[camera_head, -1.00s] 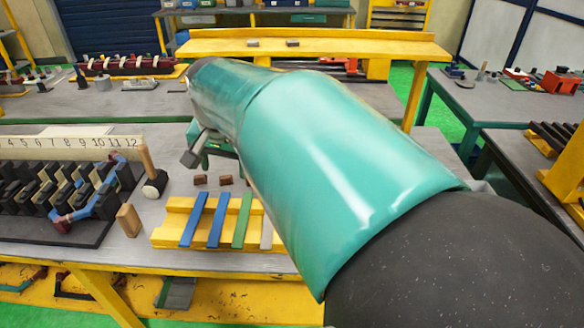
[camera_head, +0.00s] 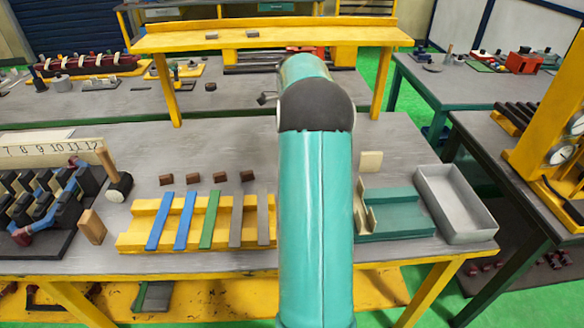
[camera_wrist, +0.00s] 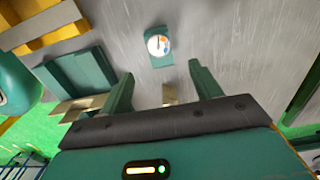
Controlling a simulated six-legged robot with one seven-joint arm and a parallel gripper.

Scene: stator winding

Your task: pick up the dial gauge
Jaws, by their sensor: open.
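The dial gauge (camera_wrist: 159,45) shows in the wrist view as a round white face with small coloured marks on a small green body. It is on the grey tabletop, just beyond my fingertips and roughly centred between them. My gripper (camera_wrist: 162,70) is open, with its two green fingers apart and nothing held. A cream block (camera_wrist: 170,92) shows between the fingers, nearer the palm, partly hidden. In the head view my arm covers the middle of the bench, and I cannot make out this gauge or my fingers there.
A yellow rack (camera_head: 130,240) with coloured strips stands left of my arm. Several brown blocks (camera_head: 193,178) lie behind it. A green fixture (camera_head: 400,212) and an open grey tray (camera_head: 455,204) are to the right. A yellow raised shelf (camera_head: 350,36) spans behind. A mallet (camera_head: 117,182) stands at left.

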